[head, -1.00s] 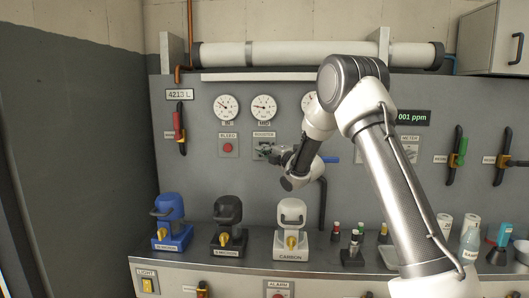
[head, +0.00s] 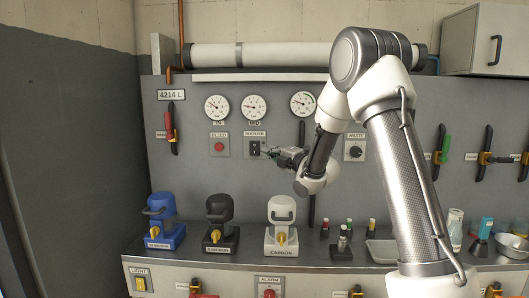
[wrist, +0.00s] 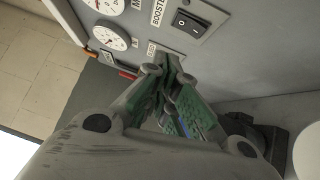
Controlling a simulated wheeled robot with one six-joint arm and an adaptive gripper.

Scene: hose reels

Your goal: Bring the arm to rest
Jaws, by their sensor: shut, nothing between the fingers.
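My gripper (head: 268,152) is in front of the grey wall panel, just right of the BOOSTER switch (head: 254,148). In the wrist view its green-padded fingers (wrist: 165,62) come together at the tips, shut with nothing between them. The black rocker switch (wrist: 188,24) shows beyond the fingertips there, apart from them in the picture. My arm is raised and bent, with its elbow high at the right of the head view. It hides part of the panel behind it.
Blue (head: 164,222), black (head: 221,224) and white (head: 281,228) canister units stand on the counter below. Gauges (head: 216,107) and a WASTE knob (head: 354,150) are on the panel. Small bottles and a tray (head: 381,252) stand at right.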

